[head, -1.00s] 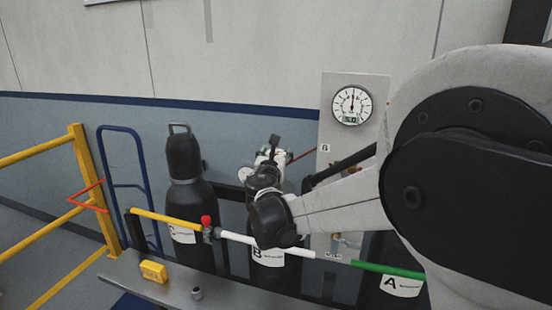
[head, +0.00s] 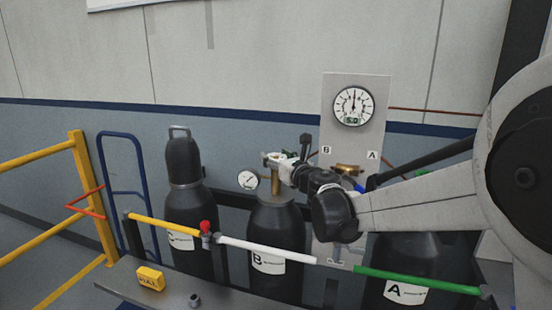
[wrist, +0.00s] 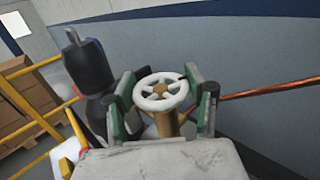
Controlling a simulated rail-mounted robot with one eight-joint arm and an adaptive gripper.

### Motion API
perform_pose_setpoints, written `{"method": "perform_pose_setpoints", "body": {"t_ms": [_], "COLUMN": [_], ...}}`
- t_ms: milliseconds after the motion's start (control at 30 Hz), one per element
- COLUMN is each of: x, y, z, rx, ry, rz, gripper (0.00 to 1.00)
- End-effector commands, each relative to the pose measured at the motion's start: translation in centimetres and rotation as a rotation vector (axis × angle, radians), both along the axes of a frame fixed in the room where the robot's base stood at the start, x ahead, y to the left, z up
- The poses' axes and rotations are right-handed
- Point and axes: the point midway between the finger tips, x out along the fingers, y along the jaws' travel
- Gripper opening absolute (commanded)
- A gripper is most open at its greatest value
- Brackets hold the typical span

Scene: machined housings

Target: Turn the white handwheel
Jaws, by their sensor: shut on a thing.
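The white handwheel (wrist: 143,97) shows in the wrist view, a spoked wheel with a brass-coloured hub, on top of a brass valve stem. My gripper (wrist: 163,90) has its green-padded fingers on both sides of the wheel and is shut on it. In the head view my gripper (head: 273,160) is at the top of the brass valve (head: 276,183) on the black cylinder B (head: 273,225). The handwheel is mostly hidden or too small there.
A small gauge (head: 248,180) sits left of the valve. Black cylinders stand on both sides, one labelled A (head: 405,258). A gauge panel (head: 352,135) stands behind. A rail (head: 265,250) crosses the front.

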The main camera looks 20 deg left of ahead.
Motion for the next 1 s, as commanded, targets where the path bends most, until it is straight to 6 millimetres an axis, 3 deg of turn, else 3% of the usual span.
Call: {"method": "perform_pose_setpoints", "body": {"t_ms": [400,433,567,867,1000], "x": [0.0,0.0,0.0,-0.1,-0.9], "y": [0.0,0.0,0.0,-0.1,-1.0], "z": [0.0,0.0,0.0,0.0,0.0], "rx": [0.000,0.000,0.000,0.000,0.000], "ry": [0.000,0.000,0.000,0.000,0.000], "rz": [0.008,0.008,0.008,0.007,0.006], "gripper": [0.23,0.51,0.68,0.70,0.70]}}
